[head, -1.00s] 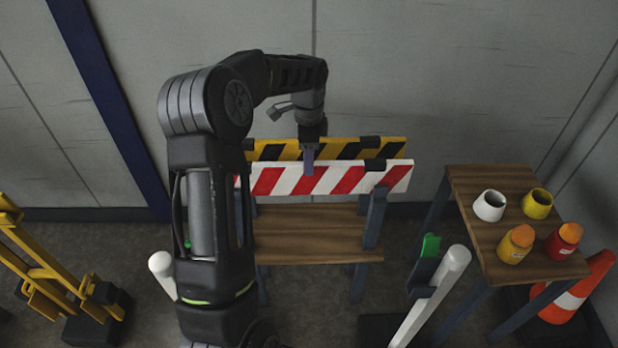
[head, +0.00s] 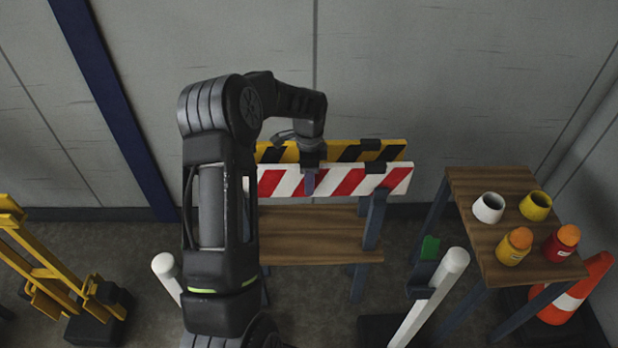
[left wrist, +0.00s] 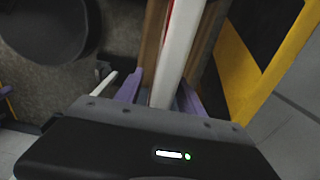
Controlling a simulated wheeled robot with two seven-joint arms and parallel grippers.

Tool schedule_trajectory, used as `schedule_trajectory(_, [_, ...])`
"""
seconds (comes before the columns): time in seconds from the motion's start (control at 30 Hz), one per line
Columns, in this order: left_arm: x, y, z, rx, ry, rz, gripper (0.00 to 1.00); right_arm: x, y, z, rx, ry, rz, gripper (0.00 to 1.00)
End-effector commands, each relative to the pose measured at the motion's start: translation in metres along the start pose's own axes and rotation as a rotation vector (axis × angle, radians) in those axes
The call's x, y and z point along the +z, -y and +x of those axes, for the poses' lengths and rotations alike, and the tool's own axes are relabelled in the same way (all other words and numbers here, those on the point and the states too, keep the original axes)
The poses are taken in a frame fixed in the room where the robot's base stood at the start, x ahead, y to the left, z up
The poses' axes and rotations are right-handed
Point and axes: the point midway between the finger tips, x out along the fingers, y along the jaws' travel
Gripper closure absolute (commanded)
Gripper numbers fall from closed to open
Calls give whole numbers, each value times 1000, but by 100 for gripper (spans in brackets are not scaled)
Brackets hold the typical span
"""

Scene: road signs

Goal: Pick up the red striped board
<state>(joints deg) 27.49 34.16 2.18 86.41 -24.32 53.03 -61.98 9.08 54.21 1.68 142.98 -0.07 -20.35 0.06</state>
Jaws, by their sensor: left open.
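The red and white striped board (head: 345,181) stands upright at the front of a wooden rack, its stripes facing me. In the left wrist view the board's pale top edge (left wrist: 176,50) runs between the two open fingers of my left gripper (left wrist: 160,95). The fingers sit on either side of it, with a gap visible. My right gripper is not in view.
A yellow and black striped board (head: 395,152) stands close behind. The wooden shelf (head: 310,250) lies below. On the right, a small table (head: 480,178) carries cups and bottles beside an orange cone (head: 590,285). White posts (head: 440,285) and a yellow frame (head: 45,260) stand nearby.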

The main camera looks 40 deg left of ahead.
Motion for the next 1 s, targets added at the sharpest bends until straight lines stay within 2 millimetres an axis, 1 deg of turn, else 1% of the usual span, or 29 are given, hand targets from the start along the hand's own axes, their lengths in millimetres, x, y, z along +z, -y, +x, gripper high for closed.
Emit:
schedule_trajectory(0.03, [0, 0, 4, 2, 1, 0, 55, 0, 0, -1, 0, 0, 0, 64])
schedule_trajectory(0.13, [0, 0, 7, -1, 0, 0, 55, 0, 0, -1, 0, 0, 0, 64])
schedule_trajectory(0.67, [0, 0, 7, -1, 0, 0, 55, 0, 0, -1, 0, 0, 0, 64])
schedule_trajectory(1.0, [0, 0, 7, -1, 0, 0, 82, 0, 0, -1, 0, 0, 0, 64])
